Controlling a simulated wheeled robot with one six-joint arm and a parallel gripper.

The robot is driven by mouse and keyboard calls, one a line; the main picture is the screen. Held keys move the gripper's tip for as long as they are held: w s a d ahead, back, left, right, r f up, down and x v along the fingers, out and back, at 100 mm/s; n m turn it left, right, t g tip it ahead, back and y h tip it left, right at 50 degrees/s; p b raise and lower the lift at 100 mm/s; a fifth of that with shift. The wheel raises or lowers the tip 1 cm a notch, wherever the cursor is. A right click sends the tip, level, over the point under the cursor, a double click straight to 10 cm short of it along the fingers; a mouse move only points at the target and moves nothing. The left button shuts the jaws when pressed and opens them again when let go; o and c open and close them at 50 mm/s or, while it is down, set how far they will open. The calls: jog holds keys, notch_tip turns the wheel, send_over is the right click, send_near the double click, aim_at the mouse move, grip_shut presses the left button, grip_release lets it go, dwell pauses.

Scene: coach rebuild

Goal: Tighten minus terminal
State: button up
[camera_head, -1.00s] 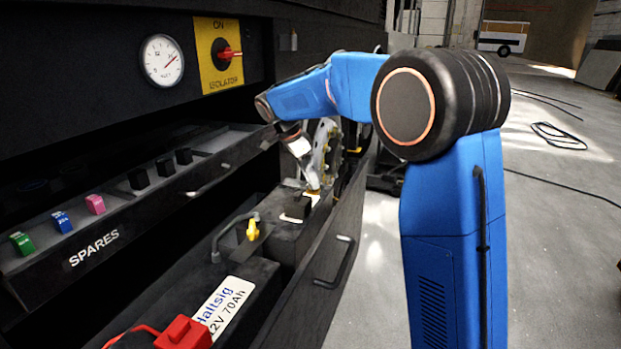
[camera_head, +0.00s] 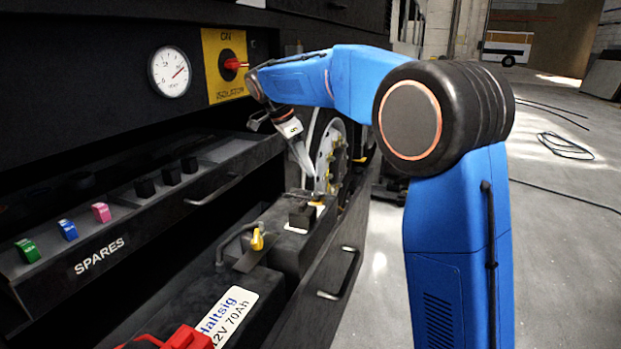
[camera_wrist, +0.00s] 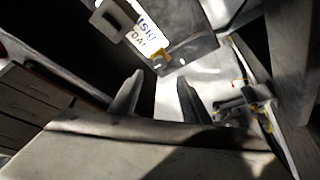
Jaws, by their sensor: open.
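A yellow knob (camera_head: 257,240) stands on a dark clamp with a grey cable at the far end of the near battery (camera_head: 190,290), whose white label reads "12V 70Ah". I cannot read a minus mark on it. A red cover (camera_head: 185,338) sits at the battery's near end, cut by the frame edge. My gripper (camera_head: 312,175) points down beyond the yellow knob, above the far end of the tray, apart from the knob. In the wrist view my gripper (camera_wrist: 157,95) has its two fingers spread with nothing between them. A yellow piece (camera_wrist: 161,62) beside a white label shows beyond them.
The battery drawer (camera_head: 340,285) has a handle on its front. At left, the SPARES tray (camera_head: 60,278) holds green, blue, pink and black blocks. A red isolator switch (camera_head: 232,64) and a gauge (camera_head: 169,72) are behind. The floor at right is mostly clear.

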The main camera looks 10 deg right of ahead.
jog(key=v, duration=0.8)
jog(key=s+d+f+n+t+y, duration=0.15)
jog(key=s+d+n, duration=0.3)
jog(key=s, duration=0.55)
jog(key=s+d+f+n+y, duration=0.1)
jog(key=s+d+f+n, duration=0.4)
jog(key=s, duration=0.6)
jog(key=s+d+f+n+t+y, duration=0.1)
jog(key=s+d+f+n, duration=0.1)
jog(key=s+f, duration=0.5)
jog(key=s+d+f+n+t+y, duration=0.1)
jog(key=s+f+n, duration=0.4)
jog(key=s, duration=0.9)
notch_tip(320, 180, down, 3)
jog(key=shift+s+d+f+t, duration=0.1)
jog(key=shift+s+d+t, duration=0.2)
jog(key=shift+d, duration=0.6)
